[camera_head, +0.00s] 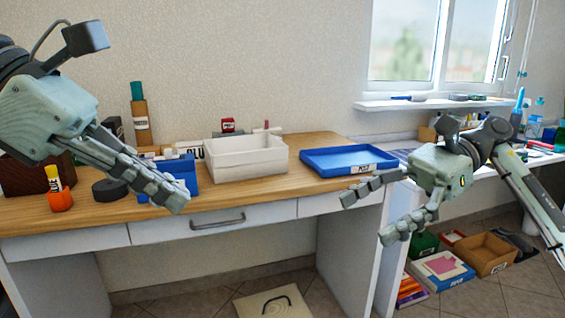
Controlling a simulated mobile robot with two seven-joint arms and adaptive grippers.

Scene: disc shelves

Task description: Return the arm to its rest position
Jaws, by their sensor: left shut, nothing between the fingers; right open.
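My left gripper (178,200) comes in from the left, shut and empty, in front of the desk's left half. Its fingers cover part of a blue box (180,170) on the desk. My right gripper (365,215) is at the right, its fingers spread open with nothing between them. It hangs in front of the desk's right end, and its arm reaches back to the right.
The wooden desk (300,150) holds a white bin (245,160), a blue tray (345,160), a dark round object (110,190) and an orange holder (60,200). Boxes, including a brown carton (487,252), lie on the floor at right.

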